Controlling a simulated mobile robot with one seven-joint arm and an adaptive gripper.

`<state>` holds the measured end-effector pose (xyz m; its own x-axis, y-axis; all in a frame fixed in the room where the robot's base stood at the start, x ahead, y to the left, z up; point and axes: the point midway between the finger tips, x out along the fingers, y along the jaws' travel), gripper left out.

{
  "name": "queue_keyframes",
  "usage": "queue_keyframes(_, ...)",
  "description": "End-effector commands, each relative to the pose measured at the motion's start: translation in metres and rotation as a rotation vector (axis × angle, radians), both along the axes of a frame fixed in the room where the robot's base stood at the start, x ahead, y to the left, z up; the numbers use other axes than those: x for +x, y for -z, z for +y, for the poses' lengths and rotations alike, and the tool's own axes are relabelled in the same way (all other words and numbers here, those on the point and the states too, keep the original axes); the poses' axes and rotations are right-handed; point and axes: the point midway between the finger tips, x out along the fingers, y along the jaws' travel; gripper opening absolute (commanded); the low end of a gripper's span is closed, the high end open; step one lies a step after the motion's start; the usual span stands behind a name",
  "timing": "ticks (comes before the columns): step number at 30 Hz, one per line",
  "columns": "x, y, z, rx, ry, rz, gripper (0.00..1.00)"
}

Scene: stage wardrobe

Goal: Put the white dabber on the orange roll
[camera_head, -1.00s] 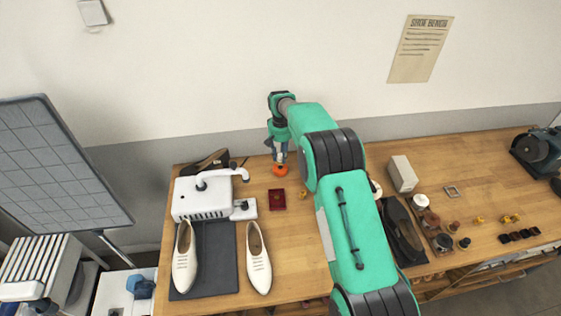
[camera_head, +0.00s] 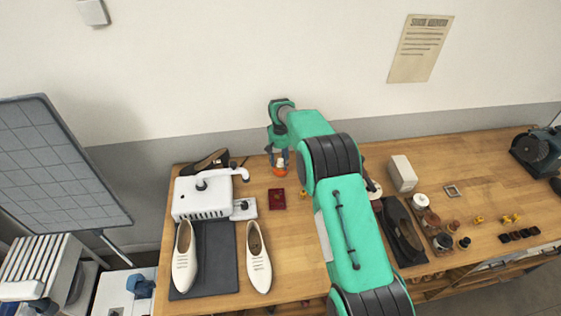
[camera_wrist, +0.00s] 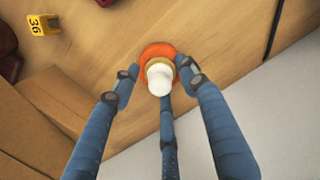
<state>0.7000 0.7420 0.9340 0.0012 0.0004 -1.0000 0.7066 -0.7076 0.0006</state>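The orange roll (camera_head: 280,172) lies on the bench near the wall, below my gripper (camera_head: 279,160). In the wrist view the roll (camera_wrist: 157,50) shows as an orange round behind the white dabber (camera_wrist: 160,78). The dabber has a white rounded end towards the camera and a gold-coloured band. It appears to stand on the roll, though the contact underneath is hidden. My gripper (camera_wrist: 158,84) has three blue fingers spread around the dabber, with visible gaps at the left and right fingertips. It looks open.
A yellow marker numbered 36 (camera_wrist: 43,25) and a dark red box (camera_head: 277,198) are nearby. A white machine (camera_head: 203,197), a brown shoe (camera_head: 209,162) and white shoes (camera_head: 259,258) stand to the left. The wall (camera_head: 240,145) is close behind.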

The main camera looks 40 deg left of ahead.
Motion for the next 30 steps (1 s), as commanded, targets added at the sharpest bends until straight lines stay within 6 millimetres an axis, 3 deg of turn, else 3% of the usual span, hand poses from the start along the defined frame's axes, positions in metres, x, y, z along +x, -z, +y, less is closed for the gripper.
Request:
queue_keyframes(11, 0.0, -0.002, 0.0, 0.0, 0.0, 0.0, 0.46)
queue_keyframes(17, 0.0, -0.015, 0.0, 0.001, 0.0, -0.001, 0.46)
queue_keyframes(30, 0.0, -0.081, 0.0, 0.001, 0.0, -0.001, 0.46)
